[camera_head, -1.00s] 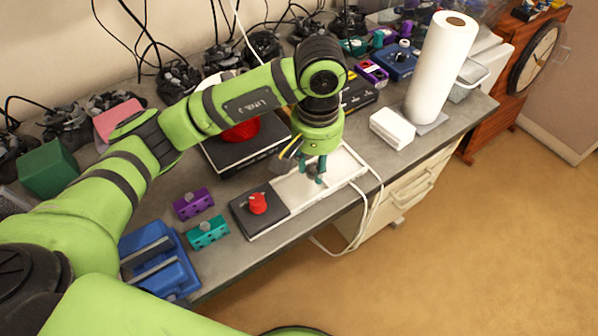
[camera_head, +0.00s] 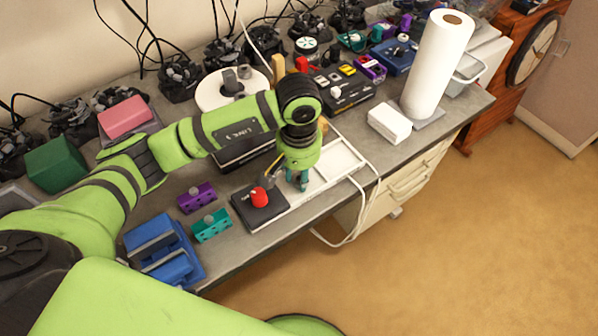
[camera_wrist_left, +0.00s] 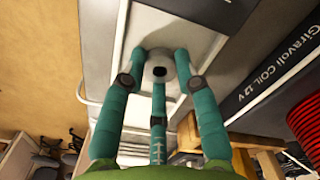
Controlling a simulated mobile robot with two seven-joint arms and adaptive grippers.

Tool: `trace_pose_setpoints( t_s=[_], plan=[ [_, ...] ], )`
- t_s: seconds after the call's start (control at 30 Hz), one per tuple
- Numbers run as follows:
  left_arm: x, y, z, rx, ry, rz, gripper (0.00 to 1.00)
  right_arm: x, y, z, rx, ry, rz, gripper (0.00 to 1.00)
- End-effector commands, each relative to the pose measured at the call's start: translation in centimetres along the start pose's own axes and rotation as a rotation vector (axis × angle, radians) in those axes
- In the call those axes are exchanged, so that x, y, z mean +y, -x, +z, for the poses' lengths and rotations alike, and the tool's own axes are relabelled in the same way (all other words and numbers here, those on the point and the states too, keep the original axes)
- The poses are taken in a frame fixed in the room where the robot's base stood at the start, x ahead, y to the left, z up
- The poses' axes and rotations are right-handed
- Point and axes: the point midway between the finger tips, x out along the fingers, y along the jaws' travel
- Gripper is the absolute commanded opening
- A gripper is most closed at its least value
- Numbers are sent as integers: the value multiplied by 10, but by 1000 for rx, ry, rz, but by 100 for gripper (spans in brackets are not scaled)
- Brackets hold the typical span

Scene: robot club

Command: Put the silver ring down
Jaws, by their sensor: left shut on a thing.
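My left gripper (camera_head: 298,184) points down over the white tray (camera_head: 349,168) on the bench. In the left wrist view its three teal fingers (camera_wrist_left: 160,75) are closed around the silver ring (camera_wrist_left: 159,57), a grey ring with a dark hole. A pale tray surface lies beneath it; I cannot tell whether the ring touches it. In the head view the fingers hide the ring. The dark pad with a red knob (camera_head: 260,197) is just left of the fingers. My right gripper is not in view.
A black box with a red coil (camera_wrist_left: 305,125) stands beside the tray. A paper towel roll (camera_head: 437,65) and a white box (camera_head: 389,124) are to the right. Purple (camera_head: 196,197) and teal (camera_head: 211,226) blocks and a blue holder (camera_head: 163,249) are to the left. White cables hang off the bench edge.

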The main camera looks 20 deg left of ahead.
Motion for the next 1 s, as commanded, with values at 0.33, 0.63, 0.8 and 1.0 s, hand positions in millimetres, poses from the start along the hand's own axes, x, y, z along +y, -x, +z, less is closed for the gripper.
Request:
trace_pose_setpoints(
  t_s=[0.33,0.63,0.8,1.0],
  plan=[
    [0,0,0,0,1,0,41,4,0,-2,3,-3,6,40],
    [0,29,-2,9,-2,2,41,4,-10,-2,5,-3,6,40],
    [0,69,-2,10,-1,2,41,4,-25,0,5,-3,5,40],
    [0,106,-1,6,1,-1,41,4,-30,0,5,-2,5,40]
  ],
)
